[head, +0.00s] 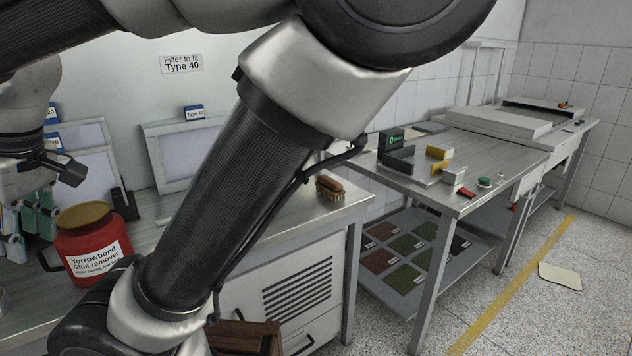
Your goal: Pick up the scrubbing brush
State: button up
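The scrubbing brush (330,186) has a brown wooden back and pale bristles. In the head view it lies bristles down near the right end of the metal counter (345,209), just right of my large arm link. Nothing holds it. My arm crosses the middle of the view, and a grey and black part of it shows at the left edge.
Framed filters (186,150) lean against the wall. A second metal table (462,205) with small blocks stands at right. The speckled floor at right is mostly clear.

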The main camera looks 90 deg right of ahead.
aim_at(327, 186)
jog(key=z, duration=2.9)
jog(key=u, duration=1.85)
jog(key=z, duration=1.4)
